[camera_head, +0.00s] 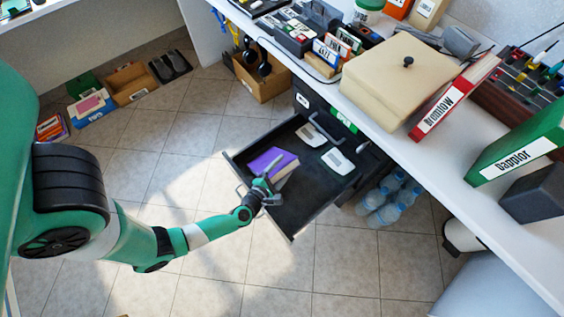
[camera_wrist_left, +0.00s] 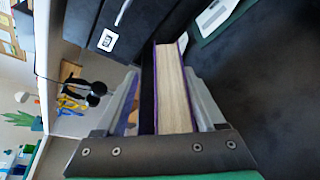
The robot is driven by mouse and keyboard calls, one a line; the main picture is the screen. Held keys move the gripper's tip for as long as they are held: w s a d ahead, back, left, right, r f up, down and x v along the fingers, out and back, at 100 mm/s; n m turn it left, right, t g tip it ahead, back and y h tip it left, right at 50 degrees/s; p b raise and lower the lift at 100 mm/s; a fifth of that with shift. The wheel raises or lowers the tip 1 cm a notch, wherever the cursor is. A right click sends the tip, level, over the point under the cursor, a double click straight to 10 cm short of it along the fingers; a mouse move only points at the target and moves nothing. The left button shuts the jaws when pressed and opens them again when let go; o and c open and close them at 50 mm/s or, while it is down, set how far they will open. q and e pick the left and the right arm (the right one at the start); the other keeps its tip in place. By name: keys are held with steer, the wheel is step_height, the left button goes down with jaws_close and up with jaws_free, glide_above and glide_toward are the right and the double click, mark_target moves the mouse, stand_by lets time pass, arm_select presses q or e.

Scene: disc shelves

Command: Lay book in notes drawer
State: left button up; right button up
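The purple book (camera_head: 268,160) is at the left end of the open dark drawer (camera_head: 305,205), tilted, with its pale page edges facing right. Whether it touches the drawer floor is hard to tell. My left gripper (camera_head: 271,172) is shut on the book, one finger over its cover. In the left wrist view the cream page block of the book (camera_wrist_left: 174,90) stands between the two fingers of the left gripper (camera_wrist_left: 162,80). My right gripper is not in view.
Two white-and-grey items (camera_head: 337,160) lie at the drawer's back; its middle floor is bare. The white desk (camera_head: 375,122) overhangs behind, holding a beige box (camera_head: 400,80) and binders. Water bottles (camera_head: 388,200) stand right of the drawer. A cardboard box (camera_head: 262,82) with headphones is at the left.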

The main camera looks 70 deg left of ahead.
arm_select(q)
steer(key=shift+o, duration=0.2)
steer(key=p+v, duration=0.5)
steer(key=v, duration=0.6)
steer(key=shift+s+d, duration=0.2)
steer(key=shift+s, duration=0.05)
stand_by(0.8)
steer(key=shift+r, duration=0.1)
